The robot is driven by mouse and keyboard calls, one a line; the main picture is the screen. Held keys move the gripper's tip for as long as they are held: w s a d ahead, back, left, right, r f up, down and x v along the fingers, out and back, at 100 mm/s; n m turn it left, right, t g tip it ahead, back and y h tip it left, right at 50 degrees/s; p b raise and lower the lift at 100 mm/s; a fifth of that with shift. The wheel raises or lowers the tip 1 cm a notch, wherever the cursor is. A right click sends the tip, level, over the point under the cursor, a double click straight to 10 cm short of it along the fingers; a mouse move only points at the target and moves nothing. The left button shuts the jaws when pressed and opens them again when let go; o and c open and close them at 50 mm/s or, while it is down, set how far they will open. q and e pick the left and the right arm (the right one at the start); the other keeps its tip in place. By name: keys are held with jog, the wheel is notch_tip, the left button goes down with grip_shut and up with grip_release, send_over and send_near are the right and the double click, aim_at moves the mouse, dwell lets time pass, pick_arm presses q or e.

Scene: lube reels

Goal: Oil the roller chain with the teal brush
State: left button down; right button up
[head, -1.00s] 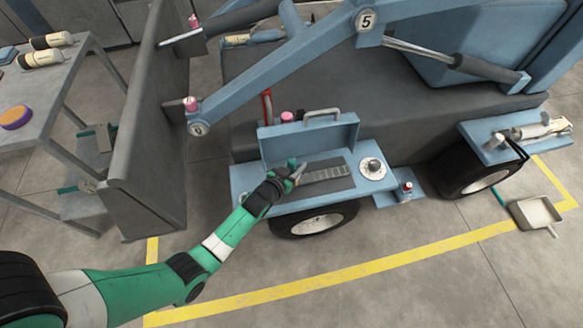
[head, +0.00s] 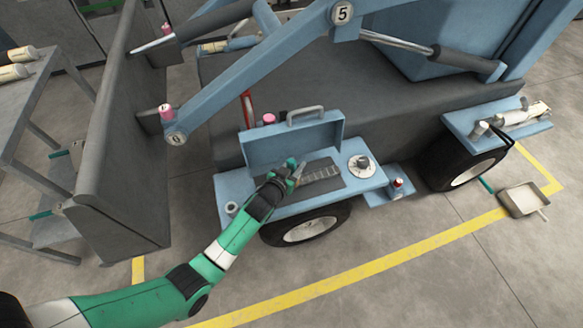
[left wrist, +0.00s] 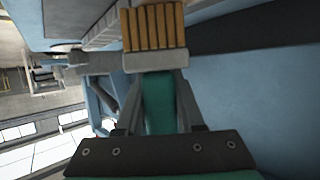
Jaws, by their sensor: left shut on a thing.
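The roller chain (head: 321,173) lies on a dark mat on the blue fold-out shelf above the front wheel. My left gripper (head: 289,176) is at the chain's left end and covers part of it. It is shut on the teal brush, whose teal handle (left wrist: 158,105) stands between the fingers in the left wrist view. The brush's pale ferrule and tan bristles (left wrist: 154,28) point away from the gripper. Whether the bristles touch the chain cannot be told. My right gripper is not in view.
The shelf's raised blue back panel (head: 292,143) with a handle stands behind the chain. A round metal dial-like part (head: 361,166) sits right of the chain, and a small cup (head: 232,208) at the shelf's left end. A grey upright panel (head: 125,130) stands left.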

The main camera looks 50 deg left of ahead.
pick_arm(q)
jog(key=shift+w+d+r, duration=0.1)
jog(key=shift+w+d, duration=0.25)
jog(key=shift+w, duration=0.35)
jog(key=shift+w+d, duration=0.3)
jog(key=shift+w, duration=0.35)
jog(key=shift+w, duration=0.15)
jog(key=shift+w+d, duration=0.4)
jog(key=shift+w, duration=0.45)
jog(key=shift+w+d, duration=0.4)
jog(key=shift+w, duration=0.5)
jog(key=shift+w+d, duration=0.4)
jog(key=shift+w, duration=0.45)
